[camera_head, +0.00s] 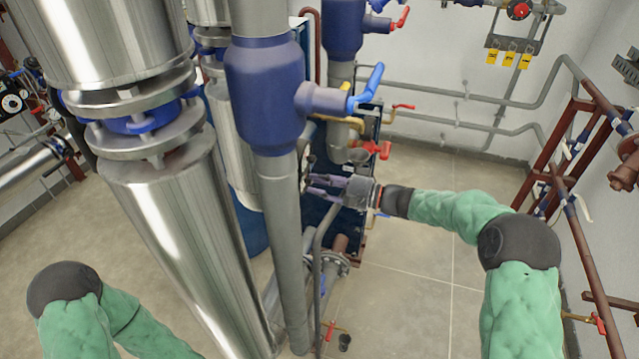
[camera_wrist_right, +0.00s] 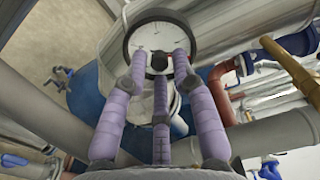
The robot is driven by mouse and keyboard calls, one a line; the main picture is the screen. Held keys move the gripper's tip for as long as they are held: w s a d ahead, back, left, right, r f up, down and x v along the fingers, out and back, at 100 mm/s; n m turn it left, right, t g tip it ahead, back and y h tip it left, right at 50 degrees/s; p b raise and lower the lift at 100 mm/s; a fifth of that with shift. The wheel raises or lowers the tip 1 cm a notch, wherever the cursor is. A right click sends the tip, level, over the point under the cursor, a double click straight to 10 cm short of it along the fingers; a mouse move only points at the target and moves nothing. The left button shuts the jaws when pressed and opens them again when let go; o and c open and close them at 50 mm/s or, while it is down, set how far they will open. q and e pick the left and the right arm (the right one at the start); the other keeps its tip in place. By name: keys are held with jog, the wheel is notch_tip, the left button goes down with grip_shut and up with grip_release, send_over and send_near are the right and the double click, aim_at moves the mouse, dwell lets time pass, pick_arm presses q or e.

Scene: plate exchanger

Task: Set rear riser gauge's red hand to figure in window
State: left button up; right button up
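The gauge (camera_wrist_right: 152,34) shows in the right wrist view as a round pale dial with a black rim, at the top centre. Its red hand and any figure window are too small to make out. My right gripper (camera_wrist_right: 160,60) has its lavender fingers pointing at the dial, the two outer ones apart, their tips overlapping the dial's lower part. A small dark knob-like piece shows between them; I cannot tell if anything touches it. In the head view my right gripper (camera_head: 326,186) reaches in behind the grey riser pipe, and the gauge is mostly hidden there. My left gripper is out of view.
A grey riser with a blue valve body (camera_head: 265,95) and a blue-handled valve (camera_head: 367,88) stands close to my right gripper. A large steel column (camera_head: 185,235) is to the left. A red valve handle (camera_head: 378,149) is nearby. The floor (camera_head: 415,300) at front right is mostly clear.

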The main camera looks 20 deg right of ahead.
jog(key=v, duration=1.2)
